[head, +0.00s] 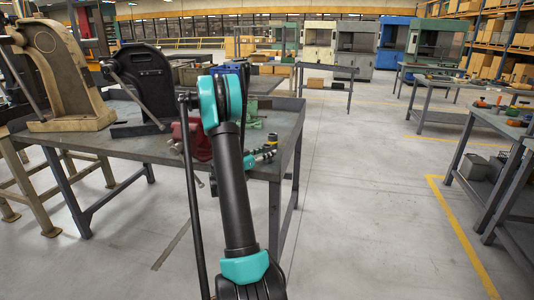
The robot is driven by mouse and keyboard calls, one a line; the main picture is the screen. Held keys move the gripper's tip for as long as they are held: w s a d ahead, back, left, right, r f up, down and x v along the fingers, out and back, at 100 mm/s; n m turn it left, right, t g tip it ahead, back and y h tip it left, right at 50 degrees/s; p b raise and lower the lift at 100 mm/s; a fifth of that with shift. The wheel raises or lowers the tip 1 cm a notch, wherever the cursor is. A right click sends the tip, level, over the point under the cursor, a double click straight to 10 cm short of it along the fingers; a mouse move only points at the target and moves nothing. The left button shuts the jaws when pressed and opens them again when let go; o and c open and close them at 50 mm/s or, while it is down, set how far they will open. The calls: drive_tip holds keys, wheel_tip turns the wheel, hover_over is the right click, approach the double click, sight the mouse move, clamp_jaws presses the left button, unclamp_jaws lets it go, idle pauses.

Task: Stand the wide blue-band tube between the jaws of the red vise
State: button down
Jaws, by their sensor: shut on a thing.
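The red vise (199,140) stands on the grey workbench (155,152), and my arm covers its right part. Its jaws do not show clearly, so I cannot tell what is between them.
A tan arbor press (62,70) and a black press (146,85) stand on the bench at left. A green object (254,115) is behind my arm. Another bench (510,130) with tools stands at right. The floor between is clear.

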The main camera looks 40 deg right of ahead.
drive_tip(key=shift+f, duration=0.1)
drive_tip(key=c, duration=1)
unclamp_jaws()
